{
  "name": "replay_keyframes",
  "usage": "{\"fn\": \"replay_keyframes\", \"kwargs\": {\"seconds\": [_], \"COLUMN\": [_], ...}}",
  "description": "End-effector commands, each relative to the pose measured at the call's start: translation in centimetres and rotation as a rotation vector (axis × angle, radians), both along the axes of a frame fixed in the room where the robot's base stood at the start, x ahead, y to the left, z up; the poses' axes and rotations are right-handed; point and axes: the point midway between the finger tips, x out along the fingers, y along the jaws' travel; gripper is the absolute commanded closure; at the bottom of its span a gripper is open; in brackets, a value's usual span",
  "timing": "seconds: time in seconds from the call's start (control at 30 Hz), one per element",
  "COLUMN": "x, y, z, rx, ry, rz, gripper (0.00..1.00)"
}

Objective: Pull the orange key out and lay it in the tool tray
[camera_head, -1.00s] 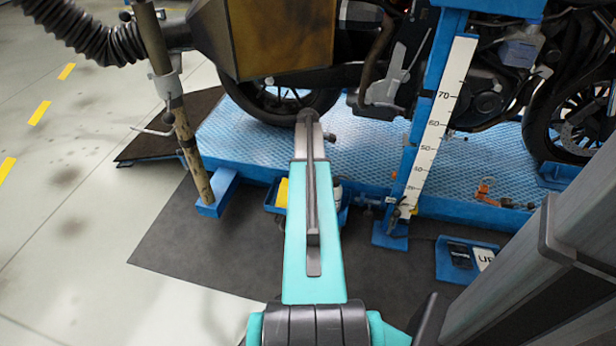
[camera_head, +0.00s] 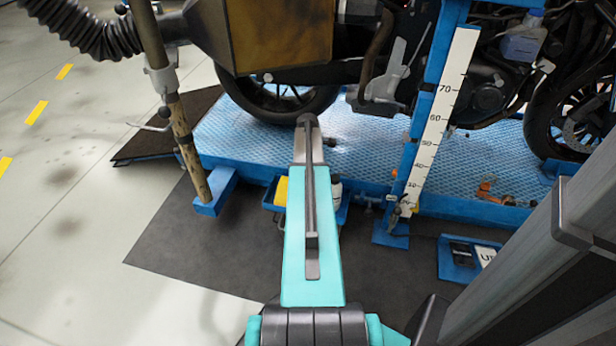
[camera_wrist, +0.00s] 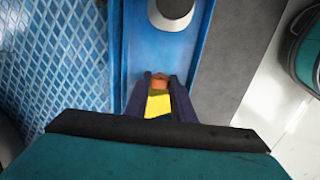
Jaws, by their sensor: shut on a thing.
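In the wrist view my gripper (camera_wrist: 160,92) has its two dark fingers shut on a small orange piece, which I take as the orange key (camera_wrist: 159,82). A yellow patch (camera_wrist: 158,105) shows between the fingers, nearer the camera; I cannot tell whether it belongs to the key. The fingers are over a blue ledge (camera_wrist: 150,40); whether the key still touches anything there is hidden. In the head view my arm hides the gripper. A blue tray (camera_head: 343,214) with a yellow item and a white bottle is partly behind my arm; I cannot tell if it is the tool tray.
A blue box (camera_head: 447,275) with dark items and a white label lies on the mat at right. Orange parts (camera_head: 487,193) lie on the blue lift platform (camera_head: 240,140). A motorcycle stands above it. A ruled blue post (camera_head: 425,130) rises right of my arm.

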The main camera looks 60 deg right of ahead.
Motion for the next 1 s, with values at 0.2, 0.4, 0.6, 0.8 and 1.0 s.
{"fn": "replay_keyframes", "kwargs": {"seconds": [0.2,0.4,0.6,0.8,1.0], "x": [0.0,-0.1,-0.1,-0.1,-0.1], "y": [0.0,0.0,-0.1,-0.1,-0.1], "z": [-2.6,-4.6,-6.4,-7.5,-7.8], "rx": [0.001,0.001,0.0,0.0,0.0], "ry": [0.0,0.0,0.0,0.0,0.0], "rz": [-0.001,-0.001,-0.001,-0.002,-0.002], "gripper": [1.0,1.0,1.0,1.0,1.0]}}
